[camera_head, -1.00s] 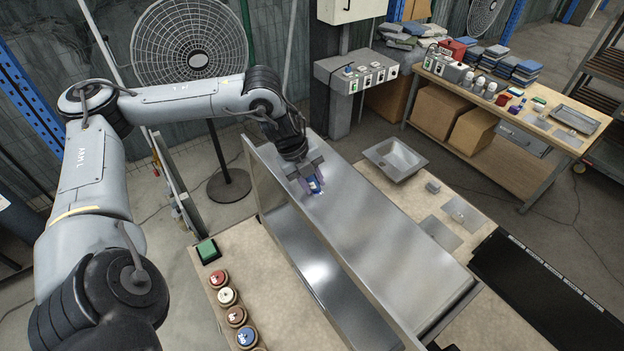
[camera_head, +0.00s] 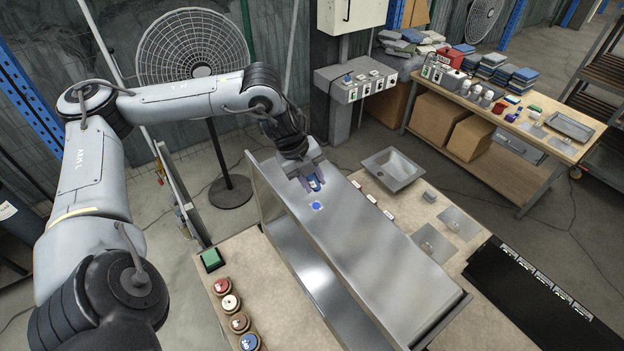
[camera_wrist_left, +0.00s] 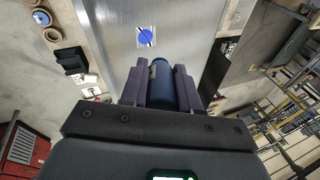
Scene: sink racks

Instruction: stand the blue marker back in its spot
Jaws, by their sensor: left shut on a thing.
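My left gripper (camera_head: 313,184) is shut on the blue marker (camera_head: 314,184), above the far left end of the steel shelf top. In the left wrist view the gripper (camera_wrist_left: 160,82) has the marker (camera_wrist_left: 162,86) between its two dark fingers, as a dark blue cylinder. A round blue spot (camera_head: 316,205) lies on the steel top, just nearer than the gripper in the head view. In the wrist view this spot (camera_wrist_left: 145,37) shows beyond the marker, apart from it, with a small white mark at its edge. My right gripper is out of view.
The steel shelf top (camera_head: 380,265) is otherwise bare.

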